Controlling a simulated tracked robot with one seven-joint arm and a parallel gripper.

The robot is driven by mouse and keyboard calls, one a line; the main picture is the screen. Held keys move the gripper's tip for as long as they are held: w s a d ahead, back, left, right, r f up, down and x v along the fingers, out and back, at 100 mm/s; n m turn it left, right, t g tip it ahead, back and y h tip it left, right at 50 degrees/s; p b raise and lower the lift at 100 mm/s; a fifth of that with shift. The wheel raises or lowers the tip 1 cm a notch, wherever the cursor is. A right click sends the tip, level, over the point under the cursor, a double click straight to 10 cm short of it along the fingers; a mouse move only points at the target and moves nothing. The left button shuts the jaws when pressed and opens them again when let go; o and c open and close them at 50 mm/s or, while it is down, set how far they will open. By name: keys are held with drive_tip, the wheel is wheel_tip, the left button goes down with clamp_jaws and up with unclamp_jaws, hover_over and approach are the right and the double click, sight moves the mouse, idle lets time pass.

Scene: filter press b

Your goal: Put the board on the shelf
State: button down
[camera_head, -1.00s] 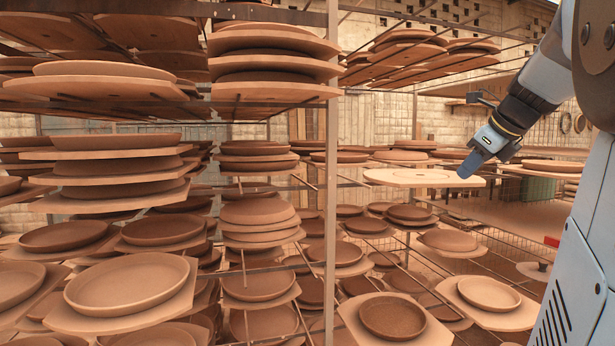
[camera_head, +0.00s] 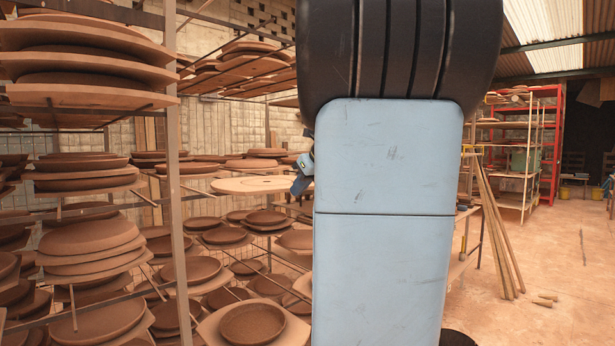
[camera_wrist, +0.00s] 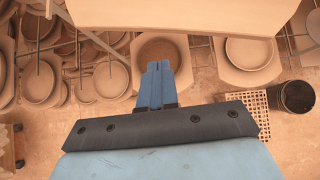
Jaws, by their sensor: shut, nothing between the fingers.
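The pale board (camera_head: 250,185) lies level in the rack in the head view, at mid height behind the front post. Its right end is close to my gripper (camera_head: 300,184), and my arm hides part of that area. In the wrist view the board (camera_wrist: 185,14) fills the top middle as a pale flat edge. My gripper (camera_wrist: 157,66) is shut and empty, its blue fingers together. Its tips appear just short of the board's near edge, with a gap between. The shelf (camera_head: 275,228) is a rack of thin metal bars. I cannot tell exactly how the bars bear the board.
Several clay plates on boards (camera_head: 253,323) fill the lower rack levels. A rack post (camera_head: 176,150) stands left of the board. Wooden poles (camera_head: 497,230) lean at right, beside open floor (camera_head: 560,270). A dark bucket (camera_wrist: 296,97) shows in the wrist view.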

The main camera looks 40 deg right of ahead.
sight(283, 188)
drive_tip(key=shift+w+a, duration=0.2)
drive_tip(key=shift+w, duration=1.75)
drive_tip(key=shift+w+a, duration=0.15)
drive_tip(key=shift+w, duration=0.7)
drive_tip(key=shift+s, duration=0.1)
